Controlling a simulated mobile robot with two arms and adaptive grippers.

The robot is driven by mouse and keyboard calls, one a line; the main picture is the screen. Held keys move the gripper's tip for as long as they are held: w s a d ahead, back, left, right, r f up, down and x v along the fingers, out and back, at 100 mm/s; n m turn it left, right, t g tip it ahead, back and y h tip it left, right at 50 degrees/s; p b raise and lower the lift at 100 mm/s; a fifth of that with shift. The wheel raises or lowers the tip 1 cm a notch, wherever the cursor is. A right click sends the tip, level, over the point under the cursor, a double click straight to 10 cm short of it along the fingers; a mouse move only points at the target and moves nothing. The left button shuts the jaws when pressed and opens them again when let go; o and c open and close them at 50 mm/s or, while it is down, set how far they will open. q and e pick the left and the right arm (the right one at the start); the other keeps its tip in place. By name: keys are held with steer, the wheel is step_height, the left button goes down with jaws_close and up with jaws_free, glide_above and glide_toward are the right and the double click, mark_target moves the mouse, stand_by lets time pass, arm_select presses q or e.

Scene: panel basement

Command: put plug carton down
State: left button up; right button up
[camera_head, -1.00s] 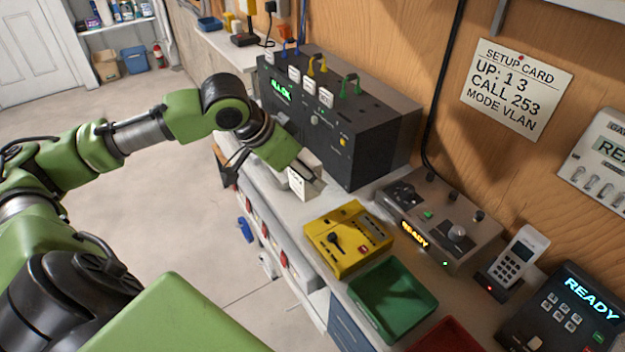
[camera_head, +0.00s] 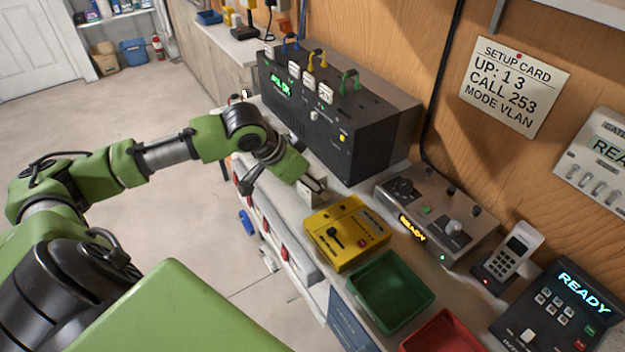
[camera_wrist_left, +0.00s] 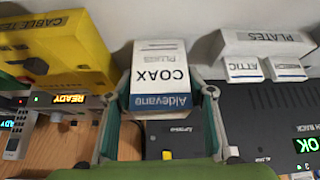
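The plug carton (camera_wrist_left: 160,75), white with a blue band and the words "COAX PLUGS", sits between the fingers of my left gripper (camera_wrist_left: 163,92) in the left wrist view. The fingers lie along both its sides and appear shut on it. In the head view the carton (camera_head: 312,192) shows low at the bench top (camera_head: 325,172), between the black rack unit and the yellow box. My left gripper (camera_head: 290,188) partly hides it. I cannot tell whether its base touches the bench. My right gripper is not in view.
The black rack unit (camera_head: 335,125) stands behind the carton. The yellow box (camera_head: 347,235), green tray (camera_head: 390,290) and red tray (camera_head: 440,335) line the bench's front. A grey control box (camera_head: 437,212), handset (camera_head: 508,255) and black phone (camera_head: 560,308) are to the right.

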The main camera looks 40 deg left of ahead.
arm_select(q)
steer(key=shift+o, duration=0.2)
steer(key=shift+r, duration=0.2)
steer(key=b+v, duration=0.2)
steer(key=v, duration=1)
stand_by(0.6)
